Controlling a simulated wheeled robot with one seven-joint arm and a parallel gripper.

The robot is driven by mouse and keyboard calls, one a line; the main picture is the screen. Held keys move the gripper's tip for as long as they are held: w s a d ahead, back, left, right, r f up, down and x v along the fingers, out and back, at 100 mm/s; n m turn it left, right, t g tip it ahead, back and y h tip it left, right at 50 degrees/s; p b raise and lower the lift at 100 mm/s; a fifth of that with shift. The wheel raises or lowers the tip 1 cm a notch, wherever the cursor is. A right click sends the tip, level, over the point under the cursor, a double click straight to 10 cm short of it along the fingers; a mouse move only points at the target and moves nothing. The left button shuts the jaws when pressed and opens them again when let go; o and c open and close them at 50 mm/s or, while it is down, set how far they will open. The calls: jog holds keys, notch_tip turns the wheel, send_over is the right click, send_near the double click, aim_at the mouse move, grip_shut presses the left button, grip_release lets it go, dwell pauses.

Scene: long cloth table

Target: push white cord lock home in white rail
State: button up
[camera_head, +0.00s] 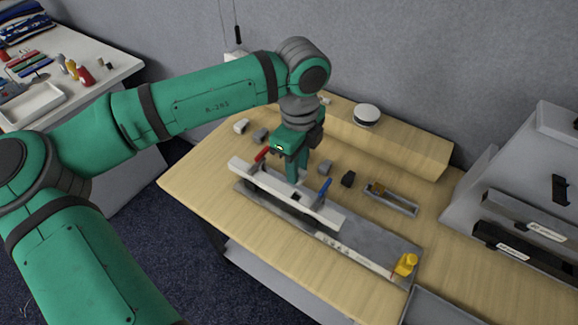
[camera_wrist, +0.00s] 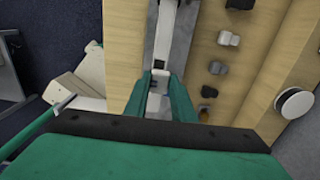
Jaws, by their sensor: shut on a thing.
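The white rail (camera_head: 322,211) lies along the grey base plate at the table's front, with a red lever and a blue lever beside it. It also shows in the wrist view (camera_wrist: 167,22), running away from my gripper. My gripper (camera_head: 294,180) points down at the middle of the rail. In the wrist view my gripper (camera_wrist: 159,92) is shut on a small white piece, which looks like the white cord lock (camera_wrist: 158,86). The fingers hide it in the head view. I cannot tell how deep it sits in the rail.
Loose grey and black blocks (camera_head: 348,179) lie behind the rail. A small grey tray (camera_head: 398,206) lies to their right. A yellow part (camera_head: 405,264) stands at the plate's right end. A white round object (camera_head: 367,112) is at the back. Bare wood (camera_head: 200,175) is at the left.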

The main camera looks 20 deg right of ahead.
jog(key=shift+s+f, duration=0.1)
jog(key=shift+f, duration=1.3)
jog(key=shift+a+f, duration=0.1)
jog(key=shift+f, duration=1.35)
jog(key=shift+w, duration=0.2)
jog(key=shift+s, duration=0.25)
jog(key=shift+w, duration=0.25)
jog(key=shift+s+f, duration=0.2)
jog(key=shift+f, duration=0.05)
jog(key=shift+w+f, duration=0.1)
jog(key=shift+f, duration=1)
